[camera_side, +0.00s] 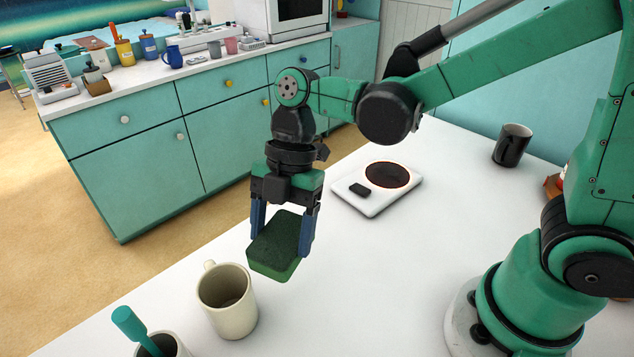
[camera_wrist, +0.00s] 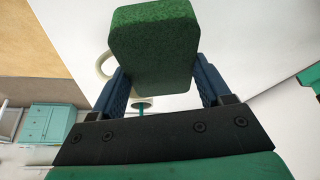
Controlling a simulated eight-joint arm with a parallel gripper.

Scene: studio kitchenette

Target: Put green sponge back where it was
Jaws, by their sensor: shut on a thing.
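The green sponge (camera_side: 277,246) is a block with a darker top and a lighter green lower part. My gripper (camera_side: 282,230) is shut on it, with one blue finger on each side. The sponge appears to be held above the white table, behind and to the right of the cream mug. In the wrist view the sponge (camera_wrist: 153,45) fills the space between the two blue fingers (camera_wrist: 160,85) and hides much of the cream mug. I cannot tell from the pictures where the sponge was before.
A cream mug (camera_side: 228,302) and a cup holding a teal-handled tool (camera_side: 130,325) stand at the front left. A white hot plate (camera_side: 350,197) with a dark round top lies behind. A black mug (camera_side: 511,146) is at the far right. The middle of the table (camera_side: 370,290) is clear.

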